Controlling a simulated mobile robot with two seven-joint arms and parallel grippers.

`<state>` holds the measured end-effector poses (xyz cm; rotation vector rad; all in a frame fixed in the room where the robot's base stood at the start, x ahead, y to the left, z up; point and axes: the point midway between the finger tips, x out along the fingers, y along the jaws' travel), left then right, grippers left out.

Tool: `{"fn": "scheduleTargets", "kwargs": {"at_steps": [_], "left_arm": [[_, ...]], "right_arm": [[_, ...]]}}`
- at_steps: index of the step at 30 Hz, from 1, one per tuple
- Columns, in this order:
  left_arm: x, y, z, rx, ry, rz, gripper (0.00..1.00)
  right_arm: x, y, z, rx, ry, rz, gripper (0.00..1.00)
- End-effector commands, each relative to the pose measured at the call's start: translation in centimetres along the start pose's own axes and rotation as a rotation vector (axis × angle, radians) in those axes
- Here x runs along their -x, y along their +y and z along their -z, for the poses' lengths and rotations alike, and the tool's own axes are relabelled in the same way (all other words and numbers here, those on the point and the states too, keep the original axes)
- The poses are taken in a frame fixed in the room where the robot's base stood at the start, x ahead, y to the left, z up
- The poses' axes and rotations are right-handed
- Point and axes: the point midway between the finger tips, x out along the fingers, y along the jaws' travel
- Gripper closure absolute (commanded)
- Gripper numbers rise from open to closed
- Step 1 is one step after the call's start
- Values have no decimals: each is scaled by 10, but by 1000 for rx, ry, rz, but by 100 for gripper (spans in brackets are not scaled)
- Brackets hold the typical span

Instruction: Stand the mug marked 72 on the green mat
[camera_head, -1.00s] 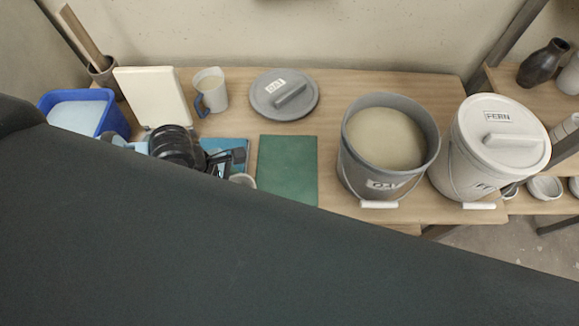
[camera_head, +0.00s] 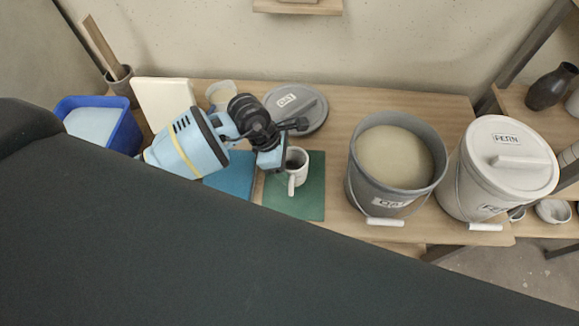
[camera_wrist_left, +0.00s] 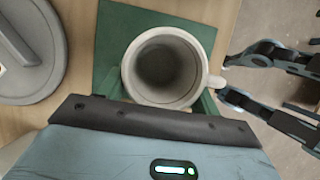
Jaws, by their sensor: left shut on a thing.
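The pale grey-white mug (camera_head: 296,168) is upright over the green mat (camera_head: 308,204), its handle toward me. I see no number on it, and I cannot tell whether its base touches the mat. My left gripper (camera_head: 284,154) is shut on it from the left side. In the left wrist view I look into the empty mug (camera_wrist_left: 163,70), handle to the right, with the green mat (camera_wrist_left: 115,28) around it. My right gripper (camera_wrist_left: 250,82) shows at the right there, its two fingers apart and empty, close to the handle.
A blue mat (camera_head: 232,172) lies left of the green one. Behind are another mug (camera_head: 218,92) and a grey lid (camera_head: 312,115). An open grey bucket (camera_head: 398,195) and a lidded white bucket (camera_head: 470,195) stand right. My dark arm link covers the lower left.

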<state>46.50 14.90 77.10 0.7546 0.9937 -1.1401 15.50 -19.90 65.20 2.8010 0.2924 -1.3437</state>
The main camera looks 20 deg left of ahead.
Motion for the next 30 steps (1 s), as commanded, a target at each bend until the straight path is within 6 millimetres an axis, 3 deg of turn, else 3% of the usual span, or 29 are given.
{"fn": "scheduleTargets", "kwargs": {"at_steps": [7,15,28,29,30], "left_arm": [[-3,9,-7,1,-3,-1,68],[-33,8,8,1,-2,-2,68],[-39,8,11,0,-1,-1,68],[-38,7,11,0,0,-1,32],[-38,7,11,0,0,-1,27]], "right_arm": [[0,0,0,0,-1,0,64],[1,0,-2,-1,-4,0,64],[3,-2,-9,-4,-16,2,64],[3,-2,-8,-4,-14,2,64],[3,-2,-8,-4,-14,2,64]]}}
